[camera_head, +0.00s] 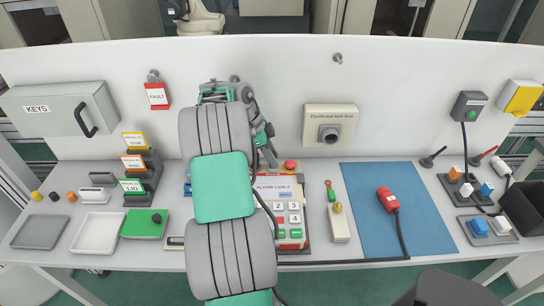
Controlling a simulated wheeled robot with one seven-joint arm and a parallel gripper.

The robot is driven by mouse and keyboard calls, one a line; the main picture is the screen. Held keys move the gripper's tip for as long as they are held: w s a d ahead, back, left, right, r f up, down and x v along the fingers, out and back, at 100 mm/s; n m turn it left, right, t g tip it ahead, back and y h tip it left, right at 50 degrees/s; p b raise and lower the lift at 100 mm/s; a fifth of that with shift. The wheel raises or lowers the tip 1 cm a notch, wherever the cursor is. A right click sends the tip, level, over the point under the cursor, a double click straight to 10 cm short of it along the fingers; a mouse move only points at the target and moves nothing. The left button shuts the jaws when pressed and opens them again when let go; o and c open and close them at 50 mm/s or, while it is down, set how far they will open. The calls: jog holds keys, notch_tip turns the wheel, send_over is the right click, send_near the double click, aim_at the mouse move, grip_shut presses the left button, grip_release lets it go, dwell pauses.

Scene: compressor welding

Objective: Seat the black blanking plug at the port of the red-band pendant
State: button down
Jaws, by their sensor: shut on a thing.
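A control pendant (300,192) with a red edge, number keys and a red stop button (290,165) lies on the bench; my arm covers its left part. I cannot tell whether it is the red-band pendant, and I see no port on it. My gripper (269,156) points down at the pendant's upper edge, its fingers small and partly hidden. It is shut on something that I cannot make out. A black knob-like piece (157,218) sits on a green block.
A red cylindrical connector (388,199) with a black cable lies on the blue mat (365,235). Grey (20,242) and white trays (77,246) fill the left. Much of the mat is bare.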

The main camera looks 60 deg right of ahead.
jog(key=shift+f, duration=0.25)
dwell(0.3)
jog(key=c, duration=1)
grip_release()
jog(key=v, duration=0.7)
jog(key=shift+w+a+r+p, duration=0.1)
jog(key=shift+r+p, duration=0.2)
jog(key=shift+r, duration=0.05)
